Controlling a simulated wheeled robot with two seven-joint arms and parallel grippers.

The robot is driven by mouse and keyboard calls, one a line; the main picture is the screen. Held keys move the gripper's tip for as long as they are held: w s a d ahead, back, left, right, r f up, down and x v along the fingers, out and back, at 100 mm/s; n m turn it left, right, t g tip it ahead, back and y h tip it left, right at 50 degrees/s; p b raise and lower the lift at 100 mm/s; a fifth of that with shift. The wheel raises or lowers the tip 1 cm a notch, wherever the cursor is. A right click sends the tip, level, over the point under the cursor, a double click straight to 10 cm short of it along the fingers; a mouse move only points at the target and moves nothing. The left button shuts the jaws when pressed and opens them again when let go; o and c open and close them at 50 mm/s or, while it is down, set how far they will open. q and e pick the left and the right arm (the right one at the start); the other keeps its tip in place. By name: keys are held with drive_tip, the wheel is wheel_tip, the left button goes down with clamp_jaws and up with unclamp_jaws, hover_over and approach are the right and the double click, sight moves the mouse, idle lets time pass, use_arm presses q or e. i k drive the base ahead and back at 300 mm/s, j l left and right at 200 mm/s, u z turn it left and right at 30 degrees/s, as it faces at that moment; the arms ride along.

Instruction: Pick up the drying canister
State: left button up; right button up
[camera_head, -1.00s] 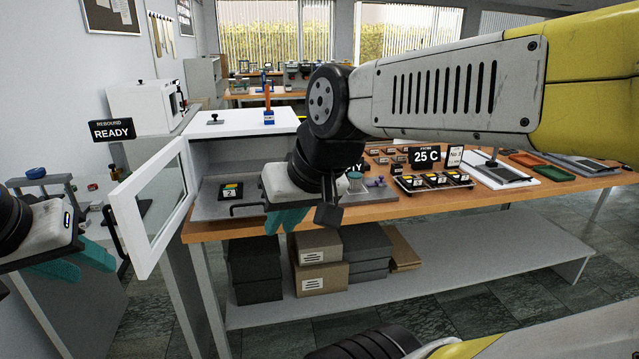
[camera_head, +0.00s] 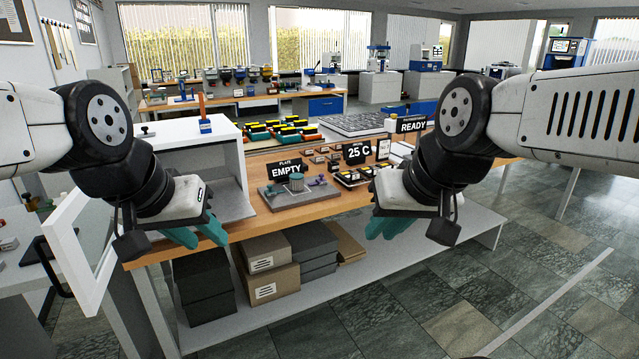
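My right gripper (camera_head: 385,226) is in front of the bench edge, right of the jar and nearer to me. Its teal fingers look apart, with nothing between them. Neither gripper touches the jar.
The wooden bench (camera_head: 333,207) holds the white open-fronted cabinet (camera_head: 205,150), its door (camera_head: 82,255) swung out at left. Boxes (camera_head: 268,255) sit on the lower shelf. Floor at right is clear.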

sight(297, 178)
drive_tip(key=i+j, duration=0.25)
drive_tip(key=i, duration=0.2)
drive_tip(key=i+j, duration=0.25)
drive_tip(key=i, duration=0.2)
drive_tip(key=i+j+u, duration=0.1)
drive_tip(key=i+j, duration=0.15)
drive_tip(key=i, duration=0.2)
